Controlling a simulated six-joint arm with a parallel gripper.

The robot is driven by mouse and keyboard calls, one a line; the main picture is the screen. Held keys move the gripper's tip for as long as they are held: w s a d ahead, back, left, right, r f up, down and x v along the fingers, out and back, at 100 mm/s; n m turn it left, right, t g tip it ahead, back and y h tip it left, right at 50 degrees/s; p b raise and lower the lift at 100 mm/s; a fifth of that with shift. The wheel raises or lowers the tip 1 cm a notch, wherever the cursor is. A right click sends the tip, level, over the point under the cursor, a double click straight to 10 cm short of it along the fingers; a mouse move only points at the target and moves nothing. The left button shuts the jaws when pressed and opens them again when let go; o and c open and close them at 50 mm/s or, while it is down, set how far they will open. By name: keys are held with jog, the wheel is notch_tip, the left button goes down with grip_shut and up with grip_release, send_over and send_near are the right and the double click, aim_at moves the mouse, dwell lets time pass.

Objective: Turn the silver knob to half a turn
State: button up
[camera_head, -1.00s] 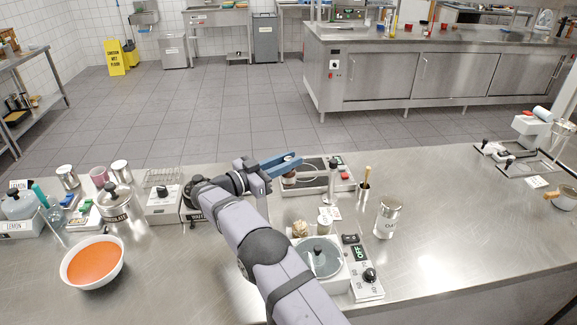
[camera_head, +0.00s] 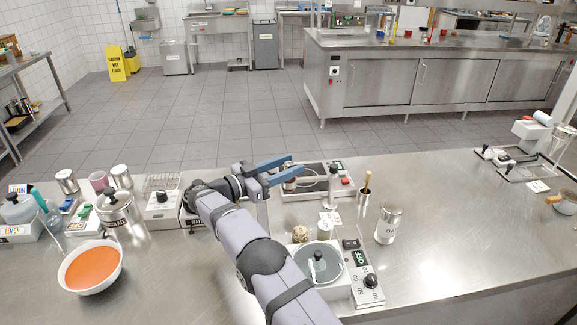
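My gripper (camera_head: 296,164) has two blue fingers spread apart, with nothing seen between them. It is above the left part of a shallow grey unit (camera_head: 350,191) at the back of the steel counter. A small, roundish, silvery part (camera_head: 290,184) shows just below the fingers on that unit. It may be the silver knob, but it is small and partly covered, so I cannot tell its turn angle. I see no clear contact between the fingers and it.
A white panel with a black knob (camera_head: 371,281) and a grey-lidded pot (camera_head: 318,266) stand in front. A labelled canister (camera_head: 388,223) and a cup with a wooden handle (camera_head: 364,193) are to the right. An orange-filled bowl (camera_head: 92,267) is at left. The right-centre counter is clear.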

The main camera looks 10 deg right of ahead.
jog(key=b+v, duration=0.2)
jog(key=v, duration=0.5)
jog(key=shift+r, duration=0.15)
notch_tip(320, 180, up, 5)
jog(key=n+t+y+p, duration=0.3)
jog(key=n+t+y, duration=0.1)
jog(key=n+t, duration=0.15)
send_over(286, 166)
jog(key=v, duration=0.2)
jog(key=shift+m, duration=0.45)
notch_tip(286, 166, down, 5)
jog(key=shift+s+r, duration=0.1)
jog(key=shift+r, duration=0.05)
jog(key=p+x, duration=0.2)
jog(key=x, duration=0.5)
jog(key=shift+w, duration=0.2)
jog(key=shift+c, duration=0.4)
